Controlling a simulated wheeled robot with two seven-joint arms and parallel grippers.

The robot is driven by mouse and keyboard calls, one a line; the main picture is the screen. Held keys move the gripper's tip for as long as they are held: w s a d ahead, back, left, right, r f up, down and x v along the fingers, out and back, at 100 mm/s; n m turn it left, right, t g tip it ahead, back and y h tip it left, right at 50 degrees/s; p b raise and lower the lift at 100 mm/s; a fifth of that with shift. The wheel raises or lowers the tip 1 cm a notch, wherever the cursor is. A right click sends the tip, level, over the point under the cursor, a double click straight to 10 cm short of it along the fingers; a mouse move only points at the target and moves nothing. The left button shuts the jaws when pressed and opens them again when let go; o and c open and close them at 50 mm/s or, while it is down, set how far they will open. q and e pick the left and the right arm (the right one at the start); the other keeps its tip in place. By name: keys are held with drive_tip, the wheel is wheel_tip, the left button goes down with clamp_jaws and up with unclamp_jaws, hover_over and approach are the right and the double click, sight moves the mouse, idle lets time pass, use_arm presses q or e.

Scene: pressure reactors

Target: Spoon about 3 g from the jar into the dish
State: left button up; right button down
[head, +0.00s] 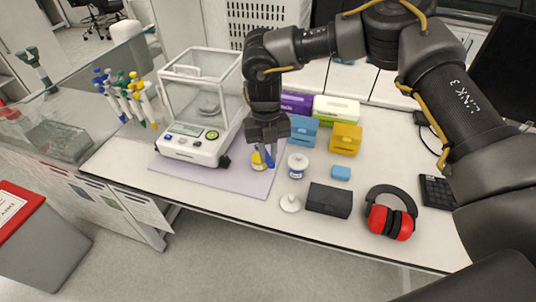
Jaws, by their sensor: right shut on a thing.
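My right gripper (268,146) points down over the right part of the lilac mat. It is shut on a slim blue thing (270,160), apparently the spoon, whose lower end is at or just in front of a small yellow-labelled jar (257,162). I cannot tell whether the spoon is inside that jar. A white jar with a blue label (298,167) stands to the right, apart from the gripper. A round pale dish or pan (209,104) sits inside the glass-walled balance (190,148). My left gripper is not in view.
A white lid (290,203) lies near the front, beside a black box (329,200) and red ear muffs (391,213). Blue (303,131) and yellow (345,139) boxes stand behind. Pipettes (127,98) stand left of the balance. The mat's front (215,176) is clear.

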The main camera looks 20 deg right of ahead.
drive_tip(key=shift+s+f+b, duration=0.15)
drive_tip(key=shift+s+b, duration=0.1)
drive_tip(key=shift+b, duration=0.3)
drive_tip(key=s+t+b, duration=0.1)
drive_tip(key=t+b, duration=0.1)
drive_tip(key=b, duration=0.1)
drive_tip(key=shift+s+t, duration=0.4)
drive_tip(key=shift+s+a, duration=0.1)
drive_tip(key=shift+s, duration=0.05)
drive_tip(key=shift+r+t, duration=0.25)
drive_tip(key=shift+t, duration=0.05)
